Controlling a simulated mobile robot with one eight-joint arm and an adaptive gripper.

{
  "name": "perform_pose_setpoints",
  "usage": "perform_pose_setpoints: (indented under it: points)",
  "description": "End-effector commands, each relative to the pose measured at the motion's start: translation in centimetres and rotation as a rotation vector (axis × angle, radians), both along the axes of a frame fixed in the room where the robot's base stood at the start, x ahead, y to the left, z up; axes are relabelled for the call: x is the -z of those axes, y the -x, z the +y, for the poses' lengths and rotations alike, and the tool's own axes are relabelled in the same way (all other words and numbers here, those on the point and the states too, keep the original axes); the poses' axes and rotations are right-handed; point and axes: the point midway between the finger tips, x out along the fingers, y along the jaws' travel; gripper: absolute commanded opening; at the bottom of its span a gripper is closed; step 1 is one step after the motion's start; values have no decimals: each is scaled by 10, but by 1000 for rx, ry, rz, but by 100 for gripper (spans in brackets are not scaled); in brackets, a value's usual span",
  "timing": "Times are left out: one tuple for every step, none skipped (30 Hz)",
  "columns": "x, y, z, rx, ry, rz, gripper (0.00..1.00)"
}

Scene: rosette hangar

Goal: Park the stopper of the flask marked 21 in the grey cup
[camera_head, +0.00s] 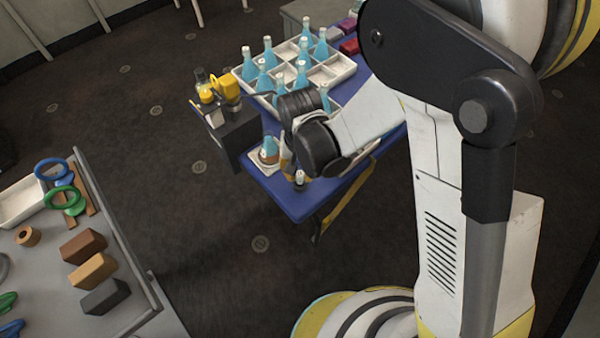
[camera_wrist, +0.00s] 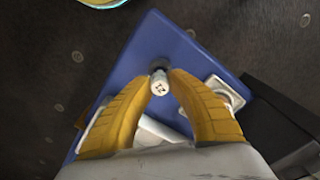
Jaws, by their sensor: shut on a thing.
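My gripper (camera_wrist: 160,92) has yellow fingers and is shut on a small white stopper (camera_wrist: 159,84) with a dark mark on its top. The stopper is at a small dark grey cup (camera_wrist: 158,65) near the corner of the blue table; I cannot tell whether it is seated in the cup or just above it. In the head view the cup (camera_head: 299,186) shows under the white stopper (camera_head: 300,175). A flask (camera_head: 268,150) with brownish and blue parts stands on a white holder beside my gripper. I cannot read any flask number.
A white divided crate (camera_head: 335,71) holds several blue flasks with pale stoppers on the blue table (camera_head: 290,202). A dark box (camera_head: 235,137) with yellow items is at the table's left side. A grey table (camera_head: 125,262) with rings and blocks stands lower left; floor lies between.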

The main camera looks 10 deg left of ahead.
Motion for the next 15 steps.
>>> perform_pose_setpoints:
  points:
    - [0, 0, 0, 0, 0, 0, 4]
    - [0, 0, 0, 0, 0, 0, 4]
    - [0, 0, 0, 0, 0, 0, 4]
    - [1, 0, 0, 0, 0, 0, 4]
    - [2, 0, 0, 0, 0, 0, 4]
    - [3, 0, 0, 0, 0, 0, 4]
    - [4, 0, 0, 0, 0, 0, 4]
    - [5, 0, 0, 0, 0, 0, 4]
    - [7, 0, 0, 0, 0, 0, 4]
    - [9, 0, 0, 0, 0, 0, 4]
    - [10, 0, 0, 0, 0, 0, 4]
    - [12, 0, 0, 0, 0, 0, 4]
    - [13, 0, 0, 0, 0, 0, 4]
    - [15, 0, 0, 0, 0, 0, 4]
    - [16, 0, 0, 0, 0, 0, 4]
